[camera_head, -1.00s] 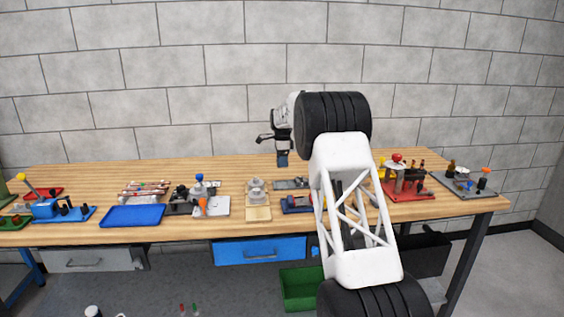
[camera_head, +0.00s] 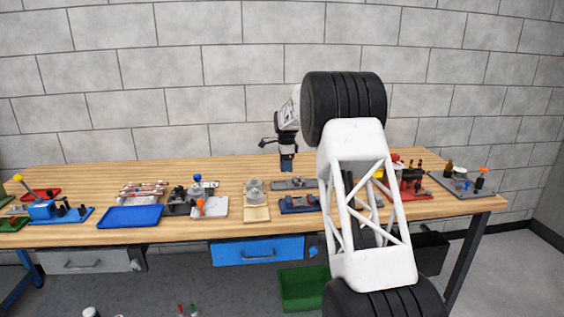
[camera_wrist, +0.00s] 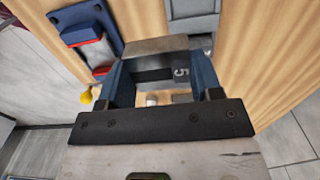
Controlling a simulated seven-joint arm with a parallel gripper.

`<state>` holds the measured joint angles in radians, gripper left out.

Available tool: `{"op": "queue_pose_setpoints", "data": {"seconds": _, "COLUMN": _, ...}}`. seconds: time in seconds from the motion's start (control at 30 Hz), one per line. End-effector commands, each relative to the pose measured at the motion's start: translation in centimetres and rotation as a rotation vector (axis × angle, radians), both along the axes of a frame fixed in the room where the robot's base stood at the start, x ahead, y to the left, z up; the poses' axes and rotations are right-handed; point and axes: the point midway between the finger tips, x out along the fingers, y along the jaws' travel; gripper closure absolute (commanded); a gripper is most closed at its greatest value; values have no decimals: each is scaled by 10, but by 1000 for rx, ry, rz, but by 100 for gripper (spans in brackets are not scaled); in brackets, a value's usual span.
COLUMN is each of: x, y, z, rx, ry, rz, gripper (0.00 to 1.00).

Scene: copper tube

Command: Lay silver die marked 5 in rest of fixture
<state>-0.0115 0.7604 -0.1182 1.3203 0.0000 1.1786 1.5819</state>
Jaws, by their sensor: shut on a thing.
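My gripper (camera_head: 287,164) hangs above the workbench near its middle, over the area of a flat grey fixture (camera_head: 294,184). In the wrist view its two blue fingers (camera_wrist: 161,82) are shut on the silver die marked 5 (camera_wrist: 155,61). The 5 shows on a dark face of the die, near the right finger. The die is held clear of the bench. A grey fixture also shows at the top of the wrist view (camera_wrist: 195,14), beyond the die. I cannot tell which part of it is the rest.
A blue fixture with red parts (camera_head: 299,204) stands just in front of the grey one; it also shows at upper left in the wrist view (camera_wrist: 85,35). A beige fixture (camera_head: 256,213) stands to the left. Bare wood (camera_head: 235,170) lies behind these.

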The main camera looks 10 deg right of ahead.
Motion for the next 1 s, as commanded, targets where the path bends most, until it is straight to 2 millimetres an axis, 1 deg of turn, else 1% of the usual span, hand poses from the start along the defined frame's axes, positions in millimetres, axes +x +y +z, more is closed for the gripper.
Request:
{"op": "queue_pose_setpoints", "data": {"seconds": 0.03, "x": -10, "y": -4, "z": 2, "rx": 0, "ry": 0, "rz": -1, "gripper": 80}}
{"op": "queue_pose_setpoints", "data": {"seconds": 0.4, "x": -79, "y": -25, "z": 0, "rx": 0, "ry": -1, "rz": 0, "gripper": 80}}
{"op": "queue_pose_setpoints", "data": {"seconds": 0.6, "x": -108, "y": -32, "z": -3, "rx": 0, "ry": 0, "rz": 0, "gripper": 80}}
{"op": "queue_pose_setpoints", "data": {"seconds": 0.8, "x": -123, "y": -35, "z": -4, "rx": 0, "ry": 0, "rz": 0, "gripper": 80}}
{"op": "queue_pose_setpoints", "data": {"seconds": 1.0, "x": -125, "y": -36, "z": -5, "rx": 0, "ry": 0, "rz": 0, "gripper": 80}}
